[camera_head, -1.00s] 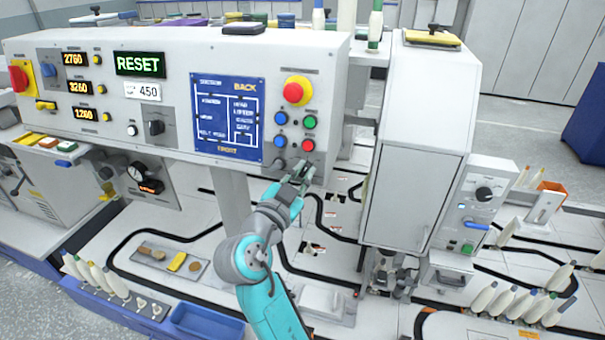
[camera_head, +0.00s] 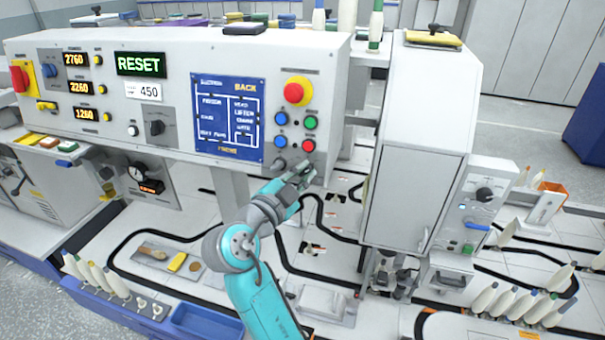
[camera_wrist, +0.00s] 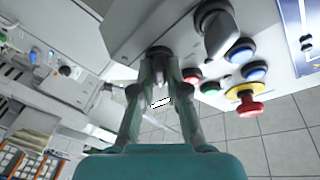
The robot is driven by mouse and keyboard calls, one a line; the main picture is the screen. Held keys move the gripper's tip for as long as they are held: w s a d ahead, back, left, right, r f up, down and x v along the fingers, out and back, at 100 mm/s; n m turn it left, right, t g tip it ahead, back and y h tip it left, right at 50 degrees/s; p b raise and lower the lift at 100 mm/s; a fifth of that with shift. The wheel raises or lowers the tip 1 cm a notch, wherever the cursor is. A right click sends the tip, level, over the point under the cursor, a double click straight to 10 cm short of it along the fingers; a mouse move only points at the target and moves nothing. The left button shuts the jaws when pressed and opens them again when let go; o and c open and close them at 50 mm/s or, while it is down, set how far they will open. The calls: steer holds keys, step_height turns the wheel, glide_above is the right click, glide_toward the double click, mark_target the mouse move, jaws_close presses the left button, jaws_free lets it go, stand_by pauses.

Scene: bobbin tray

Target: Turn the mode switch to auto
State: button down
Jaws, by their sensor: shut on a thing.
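My gripper (camera_head: 304,169) is at the lower right corner of the machine's front panel, below the red button. In the wrist view its fingers (camera_wrist: 157,62) close from both sides on a dark round knob (camera_wrist: 157,51), which I take for the mode switch. In the head view my gripper mostly hides this knob. Its label and pointer are not readable, so its setting cannot be told. A second knob (camera_wrist: 214,27), larger in the wrist view, stands beside it, and in the head view this grey knob (camera_head: 279,163) is just left of my gripper.
Close by are a red button (camera_head: 308,146), a green button (camera_head: 310,123), blue buttons (camera_head: 281,118) and a red emergency stop (camera_head: 296,91) on yellow. The display (camera_head: 140,64) reads RESET. A grey cabinet (camera_head: 420,150) stands to the right of my gripper.

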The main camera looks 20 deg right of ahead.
steer(key=c, duration=1.2)
jaws_free()
steer(key=shift+a, duration=0.1)
steer(key=v, duration=1.2)
